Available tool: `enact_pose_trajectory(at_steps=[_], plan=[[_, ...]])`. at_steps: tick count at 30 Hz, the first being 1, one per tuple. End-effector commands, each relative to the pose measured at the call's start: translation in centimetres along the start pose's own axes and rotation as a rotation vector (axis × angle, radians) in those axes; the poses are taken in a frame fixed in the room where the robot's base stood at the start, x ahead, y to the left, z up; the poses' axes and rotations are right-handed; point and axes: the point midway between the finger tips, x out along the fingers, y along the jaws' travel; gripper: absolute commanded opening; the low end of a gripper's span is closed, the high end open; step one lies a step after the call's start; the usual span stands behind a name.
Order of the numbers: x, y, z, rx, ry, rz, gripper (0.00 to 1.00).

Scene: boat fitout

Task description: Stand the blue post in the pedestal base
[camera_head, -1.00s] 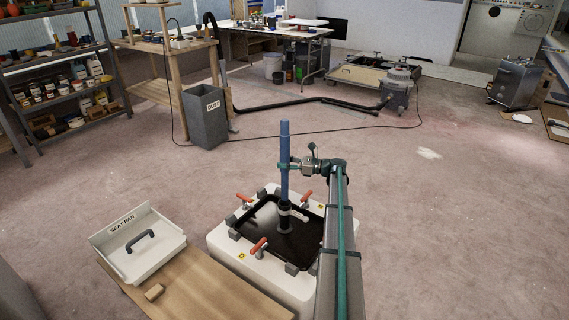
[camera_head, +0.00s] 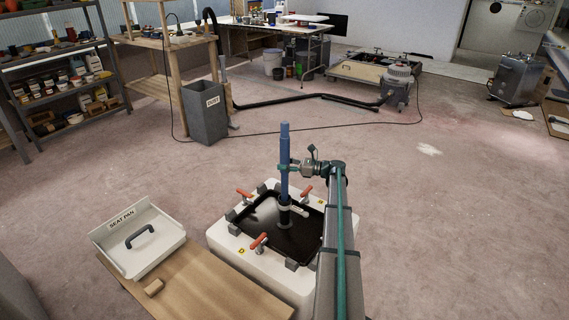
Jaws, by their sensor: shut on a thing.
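The blue post (camera_head: 284,150) stands upright, with its lower end at the dark collar of the pedestal base (camera_head: 284,217). My gripper (camera_head: 285,167) is shut on the post at about mid-height, reaching in from the right. The base sits in a black recessed panel (camera_head: 262,213) on top of a white block (camera_head: 225,243). A light-coloured handle or lever (camera_head: 299,211) sticks out to the right of the collar. How deep the post sits inside the collar cannot be seen.
Red-handled clamps (camera_head: 259,241) and grey blocks ring the panel. A grey dust bin (camera_head: 204,113) stands behind. The floor to the right is open.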

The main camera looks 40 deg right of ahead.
Motion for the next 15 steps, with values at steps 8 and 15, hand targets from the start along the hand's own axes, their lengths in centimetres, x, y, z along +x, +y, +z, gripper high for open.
enact_pose_trajectory(at_steps=[8, 15], plan=[[0.0, 0.0, -0.9, 0.001, -0.002, 0.0, 0.0], [0.0, 0.0, -1.8, 0.001, -0.002, 0.0, 0.0]])
